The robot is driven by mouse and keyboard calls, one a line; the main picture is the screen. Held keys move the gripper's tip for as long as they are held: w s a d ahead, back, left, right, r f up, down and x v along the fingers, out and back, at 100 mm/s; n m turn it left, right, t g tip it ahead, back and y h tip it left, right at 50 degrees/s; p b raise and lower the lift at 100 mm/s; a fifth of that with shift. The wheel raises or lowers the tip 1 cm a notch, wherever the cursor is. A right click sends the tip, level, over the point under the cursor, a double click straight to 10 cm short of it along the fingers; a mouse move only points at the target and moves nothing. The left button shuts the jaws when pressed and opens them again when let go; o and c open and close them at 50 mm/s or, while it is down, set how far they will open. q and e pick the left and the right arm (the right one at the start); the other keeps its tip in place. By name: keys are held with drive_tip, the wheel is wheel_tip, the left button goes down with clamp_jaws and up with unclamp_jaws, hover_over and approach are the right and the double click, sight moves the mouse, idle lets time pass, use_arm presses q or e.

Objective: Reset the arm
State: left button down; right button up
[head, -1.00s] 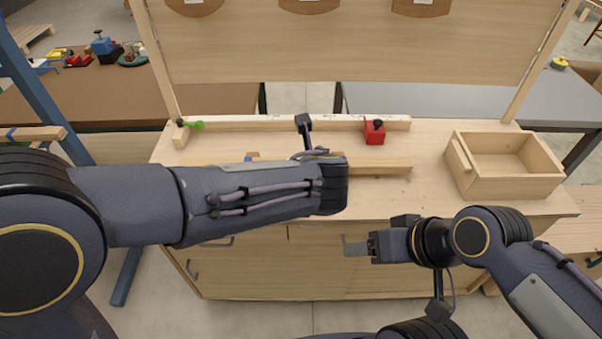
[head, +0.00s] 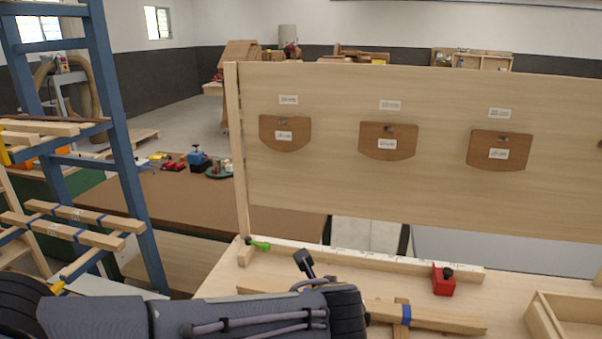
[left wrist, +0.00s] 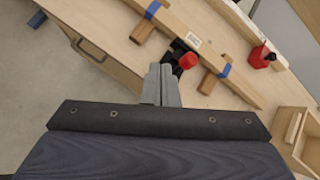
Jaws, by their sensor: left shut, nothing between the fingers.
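My left gripper (left wrist: 162,80) shows in the left wrist view with its two grey fingers shut together and nothing between them. It is over the workbench (left wrist: 115,45), close to a black clamp with a red knob (left wrist: 187,61); I cannot tell whether they touch. A wooden rail with blue tape (left wrist: 196,47) runs just beyond the fingertips. In the head view my left arm (head: 230,318) crosses the lower left, and its gripper is not visible there. My right arm and gripper are in neither current view.
On the bench, a red block (head: 443,281) sits by the back rule, with a green clamp (head: 260,245) at its left end. A wooden box (head: 540,318) stands at the right. An upright panel (head: 340,190) with brown forms rises behind. A blue rack (head: 128,170) holding wood strips stands left.

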use_arm(q)
drive_tip(key=s+a+n+g, duration=0.2)
drive_tip(key=s+a+n, duration=0.1)
drive_tip(key=a+n, duration=0.55)
drive_tip(key=s+a+n+g, duration=0.15)
drive_tip(key=a+n, duration=0.35)
drive_tip(key=a, duration=0.6)
drive_tip(key=s+a+f+n+h, duration=0.1)
drive_tip(key=s+a+f+n, duration=0.1)
drive_tip(key=s+n, duration=0.6)
drive_tip(key=s+a+f+n+h, duration=0.1)
drive_tip(key=s+a+n+h, duration=0.1)
drive_tip(key=s+a+n, duration=0.3)
drive_tip(key=s+n, duration=0.3)
drive_tip(key=n, duration=0.4)
drive_tip(key=shift+f, duration=0.4)
drive_tip(key=shift+n+t, duration=0.25)
